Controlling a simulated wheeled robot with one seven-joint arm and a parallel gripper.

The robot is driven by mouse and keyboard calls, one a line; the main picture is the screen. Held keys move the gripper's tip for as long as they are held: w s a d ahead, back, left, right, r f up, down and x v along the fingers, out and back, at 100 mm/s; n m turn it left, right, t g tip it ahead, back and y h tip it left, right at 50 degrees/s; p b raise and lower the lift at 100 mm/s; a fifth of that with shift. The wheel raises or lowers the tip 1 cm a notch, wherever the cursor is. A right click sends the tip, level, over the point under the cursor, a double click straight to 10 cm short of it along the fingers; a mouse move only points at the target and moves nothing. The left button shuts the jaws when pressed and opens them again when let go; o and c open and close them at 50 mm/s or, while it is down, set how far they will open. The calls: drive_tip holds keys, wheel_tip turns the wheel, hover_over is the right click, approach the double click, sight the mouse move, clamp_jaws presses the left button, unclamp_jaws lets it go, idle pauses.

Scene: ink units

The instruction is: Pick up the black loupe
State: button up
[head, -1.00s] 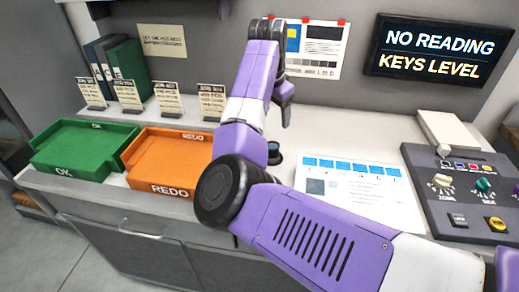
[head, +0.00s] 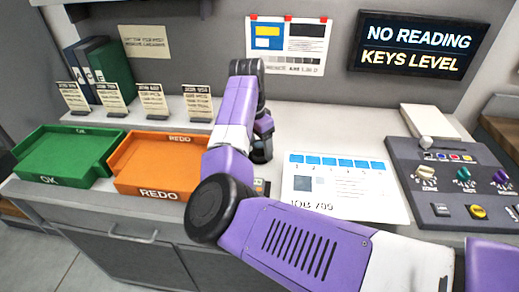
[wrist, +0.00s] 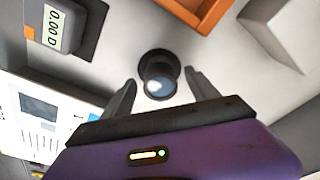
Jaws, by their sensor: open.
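The black loupe (wrist: 158,72) stands on the pale counter in the wrist view, a short dark cylinder with a bluish lens. My gripper (wrist: 160,82) is open, its two dark fingers pointing toward the loupe, one to each side of its near part. Nothing is held, and I cannot tell whether either finger touches it. In the head view my gripper (head: 262,152) is low over the counter, and the arm hides the loupe there.
An orange REDO tray (head: 125,180) and a green OK tray (head: 100,165) lie left. A printed sheet (head: 345,198) lies right of my gripper, with a control console (head: 440,208) beyond. A small device with a display (wrist: 58,25) is near the loupe in the wrist view.

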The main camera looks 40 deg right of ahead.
drive_tip(key=shift+f, duration=0.1)
drive_tip(key=shift+c, duration=0.2)
drive_tip(key=c, duration=1.4)
